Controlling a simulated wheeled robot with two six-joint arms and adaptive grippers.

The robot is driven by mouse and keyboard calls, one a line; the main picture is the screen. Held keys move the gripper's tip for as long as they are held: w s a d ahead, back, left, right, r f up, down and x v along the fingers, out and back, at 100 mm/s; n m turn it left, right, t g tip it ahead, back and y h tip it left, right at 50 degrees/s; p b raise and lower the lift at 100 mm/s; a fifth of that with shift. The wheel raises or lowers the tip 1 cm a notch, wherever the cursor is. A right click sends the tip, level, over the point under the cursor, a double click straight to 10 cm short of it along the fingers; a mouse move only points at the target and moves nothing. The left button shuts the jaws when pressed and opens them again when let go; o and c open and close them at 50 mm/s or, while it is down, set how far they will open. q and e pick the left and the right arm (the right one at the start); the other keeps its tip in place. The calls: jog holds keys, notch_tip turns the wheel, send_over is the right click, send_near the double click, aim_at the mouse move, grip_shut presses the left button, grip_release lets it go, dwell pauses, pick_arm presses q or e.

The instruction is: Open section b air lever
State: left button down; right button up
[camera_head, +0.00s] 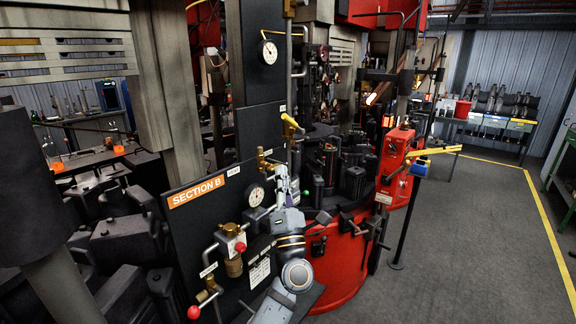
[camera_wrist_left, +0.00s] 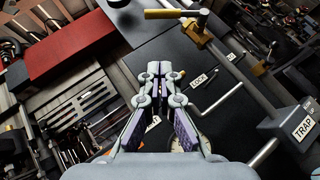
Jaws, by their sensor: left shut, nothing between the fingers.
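The black section B panel (camera_head: 185,235) has an orange "SECTION B" sign (camera_head: 196,191). A yellow lever handle (camera_head: 290,122) sits above it on a pipe; which lever is the air one cannot be read. A brass fitting (camera_head: 265,160) is on the panel just left of my left gripper (camera_head: 281,168). My left gripper is shut and empty, pointing up, below the yellow handle. In the left wrist view a yellow lever (camera_wrist_left: 172,14) on a brass body lies beyond the shut fingertips (camera_wrist_left: 158,68), apart from them. My right gripper is not in view.
A gauge (camera_head: 256,194), a red-knobbed valve (camera_head: 232,240) and bent pipes stand off the panel around my left arm. Another gauge (camera_head: 268,52) is higher up. A red machine base (camera_head: 340,265) is to the right. Open grey floor (camera_head: 470,240) lies further right.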

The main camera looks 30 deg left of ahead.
aim_at(294, 124)
pick_arm(q)
jog(key=p+x, duration=0.3)
jog(key=x, duration=0.5)
jog(key=shift+d+r+p, duration=0.1)
jog(key=shift+r+p, duration=0.1)
jog(key=shift+p, duration=0.2)
jog(key=shift+w+d+r+p, duration=0.3)
jog(key=shift+w+r+p, duration=0.1)
jog(key=shift+w+r, duration=0.2)
jog(key=shift+w+d+r+p, duration=0.25)
jog(key=shift+w+r+p, duration=0.15)
jog(key=shift+w+r, duration=0.15)
jog(key=shift+s, duration=0.1)
